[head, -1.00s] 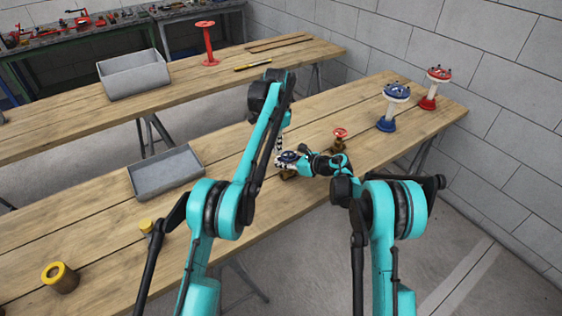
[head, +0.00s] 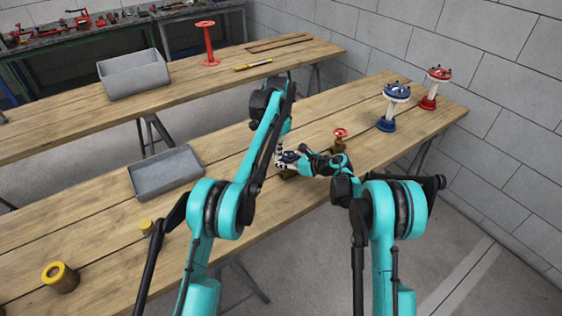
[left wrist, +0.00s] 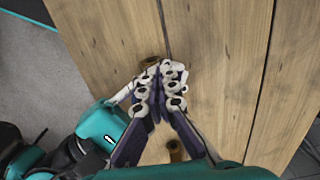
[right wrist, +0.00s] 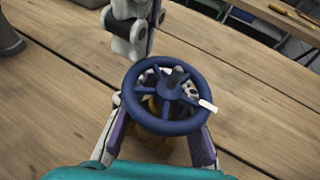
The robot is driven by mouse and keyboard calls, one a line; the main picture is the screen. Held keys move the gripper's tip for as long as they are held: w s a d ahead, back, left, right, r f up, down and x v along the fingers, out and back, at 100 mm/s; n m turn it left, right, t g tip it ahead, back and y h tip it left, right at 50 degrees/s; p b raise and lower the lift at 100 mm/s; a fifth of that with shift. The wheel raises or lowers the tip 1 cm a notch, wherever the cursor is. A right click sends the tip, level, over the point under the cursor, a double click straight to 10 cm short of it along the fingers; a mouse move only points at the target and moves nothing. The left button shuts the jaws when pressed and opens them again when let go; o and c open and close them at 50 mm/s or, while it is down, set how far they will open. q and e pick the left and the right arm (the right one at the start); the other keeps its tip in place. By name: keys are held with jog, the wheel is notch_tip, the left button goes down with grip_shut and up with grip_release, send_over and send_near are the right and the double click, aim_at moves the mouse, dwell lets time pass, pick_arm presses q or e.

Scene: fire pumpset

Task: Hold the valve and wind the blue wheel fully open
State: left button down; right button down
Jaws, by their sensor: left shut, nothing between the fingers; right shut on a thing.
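The valve has a blue handwheel (right wrist: 165,95) with spokes and a white mark on its rim. Its brass body (right wrist: 152,140) is partly hidden under the wheel. It stands on the near bench, also in the head view (head: 290,157). My right gripper (right wrist: 160,135) is shut on the valve body below the wheel, one finger on each side.
A small red-wheeled valve (head: 340,135) stands just behind my right gripper. Larger blue-wheeled (head: 396,100) and red-wheeled (head: 437,85) valves stand at the bench's far right. A grey tray (head: 165,172) and yellow-topped cylinders (head: 60,277) lie left. Bare bench lies between.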

pick_arm(q)
jog(key=shift+s+d, duration=0.15)
jog(key=shift+d, duration=0.1)
jog(key=shift+s+d, duration=0.85)
jog(key=shift+s, duration=0.3)
jog(key=shift+d, duration=0.15)
dwell(0.4)
jog(key=shift+s, duration=0.2)
notch_tip(320, 180, up, 6)
jog(key=shift+s+a, duration=0.2)
jog(key=shift+a, duration=0.1)
dwell(0.3)
